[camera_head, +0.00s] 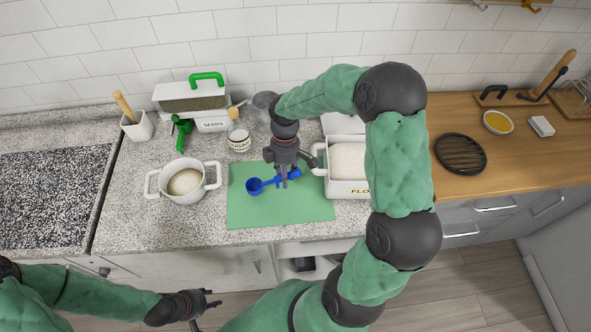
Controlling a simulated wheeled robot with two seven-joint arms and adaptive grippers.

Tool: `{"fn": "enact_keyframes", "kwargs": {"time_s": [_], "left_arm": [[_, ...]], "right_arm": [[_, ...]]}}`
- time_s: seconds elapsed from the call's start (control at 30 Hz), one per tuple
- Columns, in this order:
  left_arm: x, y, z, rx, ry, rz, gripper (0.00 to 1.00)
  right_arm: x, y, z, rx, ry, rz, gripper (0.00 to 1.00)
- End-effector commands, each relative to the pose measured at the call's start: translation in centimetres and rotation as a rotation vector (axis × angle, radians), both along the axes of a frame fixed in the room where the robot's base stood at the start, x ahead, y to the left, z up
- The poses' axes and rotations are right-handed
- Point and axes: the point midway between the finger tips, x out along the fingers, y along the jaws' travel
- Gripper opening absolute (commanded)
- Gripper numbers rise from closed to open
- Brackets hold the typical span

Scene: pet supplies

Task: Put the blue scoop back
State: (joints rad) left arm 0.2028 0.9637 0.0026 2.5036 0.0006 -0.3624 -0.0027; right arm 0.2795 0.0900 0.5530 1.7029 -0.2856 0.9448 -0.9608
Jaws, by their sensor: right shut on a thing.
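The blue scoop (255,187) is over the green mat (300,211), its round cup to the left and its handle to the right. My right gripper (284,181) comes down from above and is shut on the scoop's handle. Whether the scoop touches the mat I cannot tell. My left gripper (211,299) is low in the picture, in front of the counter, empty, with its fingers apart.
The flour bin (348,188) stands right of the mat. A white pot (186,198) stands left. Behind are the sugar jar (239,139), the seeds box (210,122) and a green scoop (181,131). A black grate (461,154) lies at right.

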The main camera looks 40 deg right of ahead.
Motion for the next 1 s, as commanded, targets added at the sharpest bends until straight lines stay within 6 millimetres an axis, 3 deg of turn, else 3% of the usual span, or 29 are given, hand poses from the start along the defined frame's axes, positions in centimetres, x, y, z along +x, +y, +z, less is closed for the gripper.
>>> {"fn": "enact_keyframes", "kwargs": {"time_s": [0.37, 0.6, 1.0], "left_arm": [[0.0, 0.0, -0.3, 0.000, -0.001, 0.000, 0.40], [0.0, 0.0, -0.7, 0.000, -0.001, 0.000, 0.40], [0.0, 0.0, -0.8, 0.000, -0.001, 0.000, 0.40]], "right_arm": [[0.8, -2.7, -1.5, 0.000, 0.001, -0.002, 0.04], [1.5, -5.3, -3.6, 0.001, 0.002, -0.002, 0.04], [1.6, -5.6, -4.0, 0.000, 0.000, 0.000, 0.04]]}}
